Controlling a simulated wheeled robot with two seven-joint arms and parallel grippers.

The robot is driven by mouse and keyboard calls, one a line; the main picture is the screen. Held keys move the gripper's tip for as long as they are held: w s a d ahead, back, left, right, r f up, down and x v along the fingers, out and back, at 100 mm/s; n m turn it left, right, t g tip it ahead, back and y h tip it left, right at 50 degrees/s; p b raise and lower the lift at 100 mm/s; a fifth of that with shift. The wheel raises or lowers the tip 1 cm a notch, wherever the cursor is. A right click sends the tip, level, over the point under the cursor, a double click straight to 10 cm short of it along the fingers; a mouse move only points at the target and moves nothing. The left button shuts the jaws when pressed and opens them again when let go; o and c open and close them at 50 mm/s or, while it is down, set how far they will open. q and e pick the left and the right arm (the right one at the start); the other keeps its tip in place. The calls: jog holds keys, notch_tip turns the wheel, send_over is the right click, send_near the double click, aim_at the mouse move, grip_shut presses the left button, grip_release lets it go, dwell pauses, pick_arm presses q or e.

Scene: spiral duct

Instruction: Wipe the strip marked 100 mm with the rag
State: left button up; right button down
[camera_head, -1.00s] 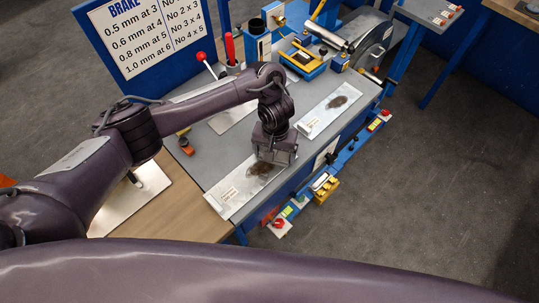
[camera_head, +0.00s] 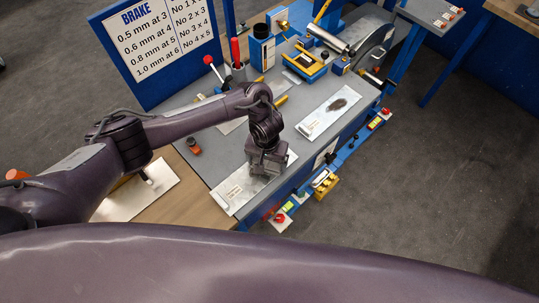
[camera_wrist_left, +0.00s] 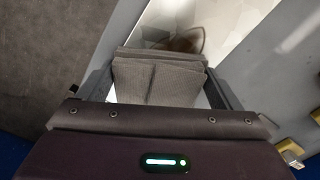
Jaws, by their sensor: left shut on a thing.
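My left gripper (camera_head: 266,168) is low over the near metal strip (camera_head: 232,194) in the head view. It is shut on a folded grey rag (camera_wrist_left: 160,82), which shows between the fingers in the wrist view. In that view a brown smear lies on the strip (camera_wrist_left: 225,20) just beyond the rag; I cannot tell whether the rag touches the strip. Another pale strip (camera_head: 318,122) with a dark smear lies farther right on the bench. The markings on the strips are too small to read. My right gripper is not in view.
The grey bench (camera_head: 215,165) has an orange-topped object (camera_head: 194,146) at left and a blue-yellow tool (camera_head: 303,66) at the back. A brake chart (camera_head: 160,38) stands behind. Yellow and red items (camera_head: 326,186) sit along the bench's front rail.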

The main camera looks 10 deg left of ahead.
aim_at(248, 183)
pick_arm(q)
jog(key=shift+s+a+r+p, duration=0.15)
jog(key=shift+s+a+p, duration=0.45)
jog(key=shift+p, duration=0.25)
jog(key=shift+s+a+p, duration=0.55)
jog(key=shift+s+a, duration=0.1)
jog(key=shift+s, duration=0.25)
jog(key=shift+s+a+f, duration=0.2)
jog(key=shift+s+a, duration=0.4)
jog(key=shift+s, duration=0.2)
jog(key=shift+s+a+f, duration=0.15)
jog(key=shift+s+a, duration=0.4)
jog(key=shift+s, duration=0.25)
jog(key=shift+w+r, duration=0.15)
jog(key=shift+r, duration=2.95)
jog(key=shift+r, duration=1.5)
